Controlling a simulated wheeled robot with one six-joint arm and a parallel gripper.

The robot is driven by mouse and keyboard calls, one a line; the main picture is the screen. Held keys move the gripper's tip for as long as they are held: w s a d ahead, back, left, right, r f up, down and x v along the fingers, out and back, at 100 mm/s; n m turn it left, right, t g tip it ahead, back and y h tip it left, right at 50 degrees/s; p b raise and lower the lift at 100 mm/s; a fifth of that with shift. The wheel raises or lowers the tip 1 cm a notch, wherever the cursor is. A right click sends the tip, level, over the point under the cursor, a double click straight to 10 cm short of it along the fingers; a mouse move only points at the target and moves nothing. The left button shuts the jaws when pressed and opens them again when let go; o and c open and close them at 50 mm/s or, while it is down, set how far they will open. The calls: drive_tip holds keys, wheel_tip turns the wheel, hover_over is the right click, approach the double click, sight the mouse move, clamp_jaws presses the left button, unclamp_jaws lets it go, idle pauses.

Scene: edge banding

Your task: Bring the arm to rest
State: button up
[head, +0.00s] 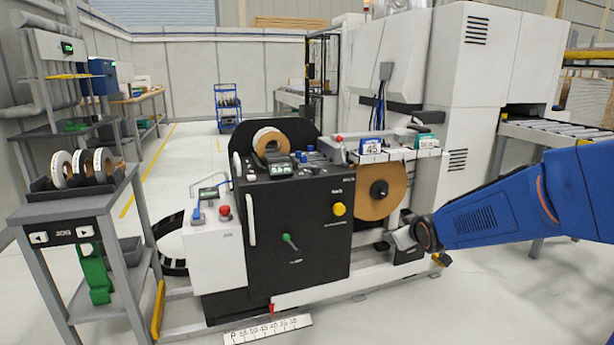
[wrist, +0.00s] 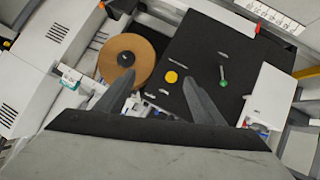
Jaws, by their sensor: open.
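My blue arm (head: 500,212) reaches in from the right in the head view. Its gripper end (head: 402,238) is low beside the right end of the black banding machine (head: 285,215); the fingers are hard to make out there. In the wrist view my gripper (wrist: 160,98) shows two dark fingers spread wide apart with nothing between them. Beyond the fingers lie the machine's black panel (wrist: 215,65) and a brown tape roll (wrist: 127,62). The same roll (head: 375,203) hangs on the machine's right side in the head view. I cannot tell whether the gripper touches anything.
A grey cart (head: 95,205) with several tape rolls stands at the left. A large white machine (head: 480,80) fills the back right, with a roller conveyor (head: 560,132) beside it. A ruler strip (head: 268,330) lies in front. The floor at front right is clear.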

drive_tip(key=s+f+m+g, duration=0.1)
drive_tip(key=s+m+g, duration=0.4)
drive_tip(key=s, duration=3.5)
drive_tip(key=shift+s+d+g, duration=0.2)
drive_tip(key=shift+d+g, duration=0.25)
drive_tip(key=shift+g, duration=0.55)
drive_tip(key=shift+f, duration=0.1)
